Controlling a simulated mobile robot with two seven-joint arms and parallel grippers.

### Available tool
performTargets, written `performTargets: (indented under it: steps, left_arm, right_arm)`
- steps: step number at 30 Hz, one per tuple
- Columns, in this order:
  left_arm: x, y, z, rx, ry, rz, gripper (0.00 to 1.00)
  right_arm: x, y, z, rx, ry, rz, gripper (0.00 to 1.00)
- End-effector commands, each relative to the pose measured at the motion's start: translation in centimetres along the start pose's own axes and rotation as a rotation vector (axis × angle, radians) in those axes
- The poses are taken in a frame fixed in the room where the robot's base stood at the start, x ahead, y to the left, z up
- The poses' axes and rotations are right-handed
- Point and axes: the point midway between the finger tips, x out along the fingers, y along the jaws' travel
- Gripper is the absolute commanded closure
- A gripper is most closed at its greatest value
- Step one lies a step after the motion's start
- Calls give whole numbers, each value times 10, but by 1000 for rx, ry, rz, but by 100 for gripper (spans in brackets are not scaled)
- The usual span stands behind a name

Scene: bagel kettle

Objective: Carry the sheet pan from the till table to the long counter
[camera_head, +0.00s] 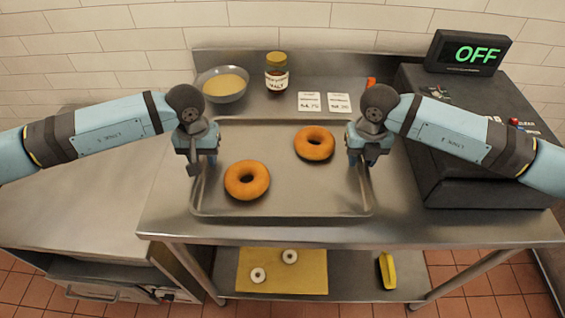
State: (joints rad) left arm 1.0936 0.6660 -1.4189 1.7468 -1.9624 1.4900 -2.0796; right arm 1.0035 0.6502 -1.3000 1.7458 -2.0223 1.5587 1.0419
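The sheet pan (280,207) lies flat on the steel till table (430,233) and holds two browned bagels, one near its left front (263,181) and one at its right back (328,145). My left gripper (194,168) points down at the pan's left rim. My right gripper (362,160) points down at the right rim. The fingertips are small and partly hidden by the gripper bodies, so I cannot tell whether either is open or shut on the rim. I cannot tell for sure which surface is the long counter.
A black till (470,175) with an OFF display (468,53) stands right of the pan. Behind are a bowl (223,84), a malt jar (277,73) and price cards (323,103). A largely bare steel surface (80,195) lies left. A lower shelf holds a yellow board (300,275).

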Motion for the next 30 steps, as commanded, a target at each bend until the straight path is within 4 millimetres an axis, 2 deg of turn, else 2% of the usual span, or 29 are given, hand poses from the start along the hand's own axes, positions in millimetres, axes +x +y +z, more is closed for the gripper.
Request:
performTargets:
  steps: [5, 6, 10, 23, 30]
  left_arm:
    - [0, 0, 0, 0, 0, 0, 65]
    - [0, 0, 0, 0, 0, 0, 70]
    - [0, 0, 0, 0, 1, 1, 100]
    - [-4, 6, 1, 7, 3, 11, 100]
    - [-20, 7, 1, 8, 3, 13, 100]
  right_arm:
    - [0, 0, 0, 0, 0, 0, 65]
    - [0, 0, 0, 0, 0, 0, 70]
    - [0, 0, 0, 0, 0, 1, 100]
    - [-3, 5, -1, -6, -2, 10, 100]
    - [-19, 6, -1, -7, -2, 13, 100]
